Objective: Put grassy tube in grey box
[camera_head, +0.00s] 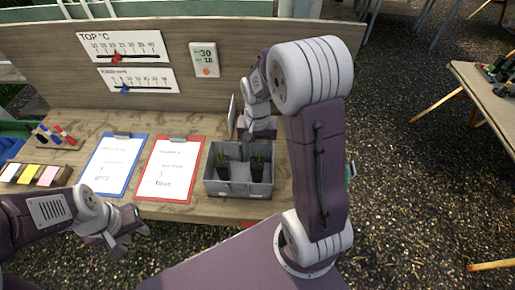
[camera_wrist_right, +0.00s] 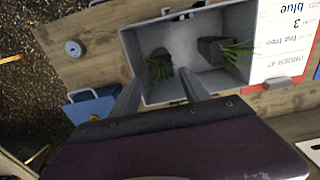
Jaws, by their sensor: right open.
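The grey box (camera_head: 211,188) stands on the wooden bench, and two dark tubes with green grassy leaves are inside it. In the right wrist view, the box (camera_wrist_right: 152,98) holds one tube (camera_wrist_right: 160,66) at left, seen from above, and another tube (camera_wrist_right: 212,50) at right, leaning with its leaves to the right. My right gripper (camera_wrist_right: 160,94) is open and empty above the box's near wall; in the head view it hangs over the back of the box. My left gripper (camera_head: 134,232) is off the bench's front edge, holding nothing visible; its jaw gap is unclear.
A blue clipboard (camera_head: 113,166) and a red clipboard (camera_head: 170,170) lie left of the box. Coloured cards (camera_head: 30,174) and markers (camera_head: 55,135) are at the far left. A wall panel with scales (camera_head: 122,46) stands behind. A blue item (camera_wrist_right: 92,106) shows beside the box.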

